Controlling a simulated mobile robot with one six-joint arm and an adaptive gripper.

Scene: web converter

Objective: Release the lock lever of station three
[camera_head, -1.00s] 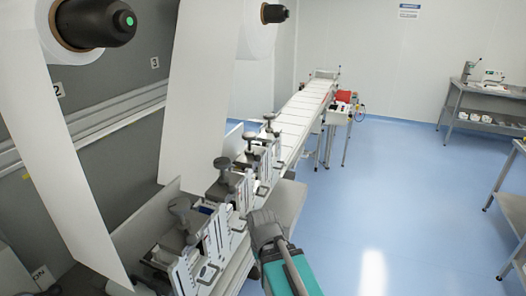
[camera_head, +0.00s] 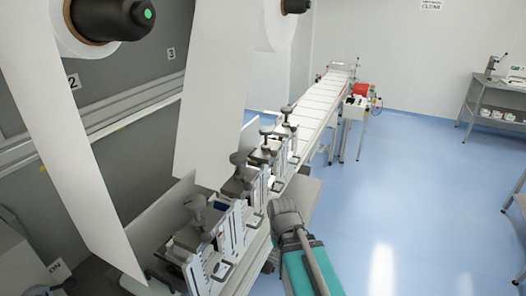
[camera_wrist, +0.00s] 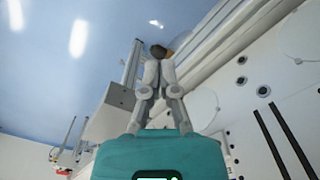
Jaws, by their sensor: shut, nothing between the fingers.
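A row of stations runs along the conveyor, each with a grey knob on a stem above white plates. The nearest knob (camera_head: 195,203) is at the lower left, with a second knob (camera_head: 238,159) behind it. A plate marked 3 (camera_head: 171,53) is on the back wall; which station it belongs to is unclear. I cannot single out the lock lever of station three. My gripper (camera_head: 284,205) is right of the stations, on their open side, apparently apart from them. In the wrist view my gripper (camera_wrist: 158,52) is shut and empty, its fingertips together.
White webs (camera_head: 208,110) hang from rolls at the left. The conveyor (camera_head: 318,100) runs away to the back. Blue floor (camera_head: 420,190) to the right is clear up to a grey bench (camera_head: 490,98).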

